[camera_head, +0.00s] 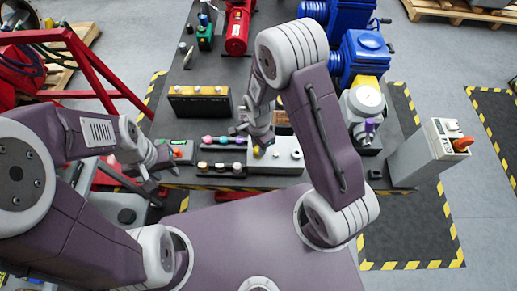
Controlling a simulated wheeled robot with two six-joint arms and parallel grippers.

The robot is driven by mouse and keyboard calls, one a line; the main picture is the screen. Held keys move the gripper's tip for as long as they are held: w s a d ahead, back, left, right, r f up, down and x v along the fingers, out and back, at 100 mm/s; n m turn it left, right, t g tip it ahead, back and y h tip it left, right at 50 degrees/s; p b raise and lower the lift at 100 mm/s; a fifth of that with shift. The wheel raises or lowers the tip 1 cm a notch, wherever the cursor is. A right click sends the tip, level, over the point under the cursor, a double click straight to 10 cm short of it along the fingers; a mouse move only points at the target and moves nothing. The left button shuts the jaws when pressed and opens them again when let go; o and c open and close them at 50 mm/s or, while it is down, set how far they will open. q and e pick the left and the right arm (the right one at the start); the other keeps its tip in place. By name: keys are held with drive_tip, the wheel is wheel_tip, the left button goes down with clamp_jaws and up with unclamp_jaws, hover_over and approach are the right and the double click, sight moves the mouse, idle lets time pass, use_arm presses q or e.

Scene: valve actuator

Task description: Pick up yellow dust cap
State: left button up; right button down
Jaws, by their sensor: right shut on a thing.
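The yellow dust cap (257,153) shows small at the tips of my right gripper (254,145). My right gripper points down and is shut on the cap, over the left part of a light grey block (288,156) on the dark table. The fingers hide part of the cap, and I cannot tell whether it still touches the block. My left gripper (158,172) is at the table's left front, beside a small grey-green box with a red part (181,151). Its fingers are apart and nothing shows between them.
Black racks (222,168) with coloured knobs lie left of the grey block. A black box with yellow knobs (199,103) stands behind. Blue actuators (362,55) and a white round-faced valve unit (364,102) stand at right. A grey control box (430,155) is further right.

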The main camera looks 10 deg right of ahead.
drive_tip(key=shift+r, duration=0.1)
drive_tip(key=shift+r, duration=0.3)
drive_tip(key=r, duration=0.2)
drive_tip(key=r+b, duration=0.1)
drive_tip(key=shift+s+d+r, duration=0.1)
drive_tip(key=shift+s+r, duration=0.2)
drive_tip(key=s+d+r, duration=0.2)
drive_tip(key=s+r, duration=0.1)
drive_tip(key=s, duration=0.2)
drive_tip(key=s+d+r+b, duration=0.1)
drive_tip(key=s+d+r, duration=0.1)
drive_tip(key=s, duration=0.3)
drive_tip(key=shift+d+r, duration=0.35)
drive_tip(key=shift+r, duration=0.45)
